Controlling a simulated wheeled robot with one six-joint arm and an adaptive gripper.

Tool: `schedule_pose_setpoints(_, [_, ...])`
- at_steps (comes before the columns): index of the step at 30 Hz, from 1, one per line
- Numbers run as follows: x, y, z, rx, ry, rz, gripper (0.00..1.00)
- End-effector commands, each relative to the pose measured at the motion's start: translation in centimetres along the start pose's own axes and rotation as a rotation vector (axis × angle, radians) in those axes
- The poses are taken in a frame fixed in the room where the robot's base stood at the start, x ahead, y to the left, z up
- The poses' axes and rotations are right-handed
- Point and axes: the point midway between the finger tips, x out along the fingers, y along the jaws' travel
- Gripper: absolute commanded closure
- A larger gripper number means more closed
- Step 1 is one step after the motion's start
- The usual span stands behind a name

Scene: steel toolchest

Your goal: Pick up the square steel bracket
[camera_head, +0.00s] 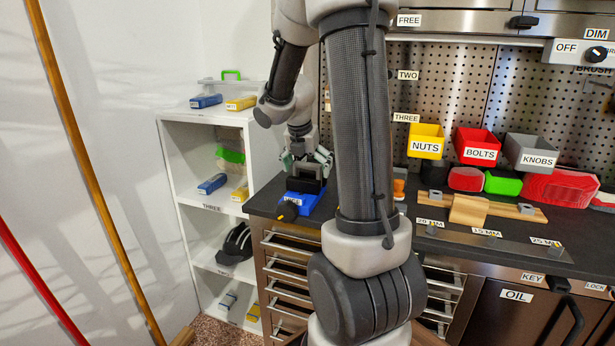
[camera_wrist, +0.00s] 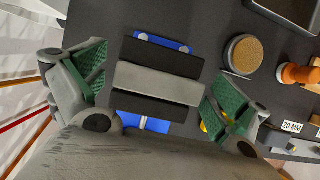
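A blue vise-like fixture (camera_head: 304,205) with black jaws sits at the left end of the dark worktop. In the wrist view a flat grey metal piece (camera_wrist: 158,84) lies between its two black blocks (camera_wrist: 160,57). It may be the square steel bracket; its full shape is hidden. My gripper (camera_head: 307,160) is right above the fixture, pointing down. In the wrist view my gripper (camera_wrist: 158,92) is open, one green-padded finger by each end of the grey piece.
A round wood-topped item (camera_wrist: 243,54) and an orange item (camera_wrist: 297,75) stand right of the fixture. Yellow (camera_head: 426,141), red (camera_head: 478,147) and grey (camera_head: 530,152) bins hang on the pegboard. A wooden block (camera_head: 469,210) lies near size labels. A white shelf (camera_head: 172,172) stands left.

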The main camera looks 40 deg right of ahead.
Motion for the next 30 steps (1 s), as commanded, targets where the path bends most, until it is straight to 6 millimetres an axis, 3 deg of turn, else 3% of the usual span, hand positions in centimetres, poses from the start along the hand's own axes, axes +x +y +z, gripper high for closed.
schedule_pose_setpoints(1, [0.0, 0.0, 0.0, 0.0, 0.0, 0.0, 0.16])
schedule_pose_setpoints(9, [-0.1, 0.0, 0.1, 0.0, -0.001, 0.001, 0.63])
schedule_pose_setpoints(20, [-0.7, 0.0, 0.4, 0.002, -0.003, 0.0, 0.64])
schedule_pose_setpoints(26, [-3.2, 0.1, 1.4, 0.003, -0.004, 0.004, 0.64])
schedule_pose_setpoints(30, [-5.9, 0.1, 2.5, 0.002, -0.006, 0.005, 0.64])
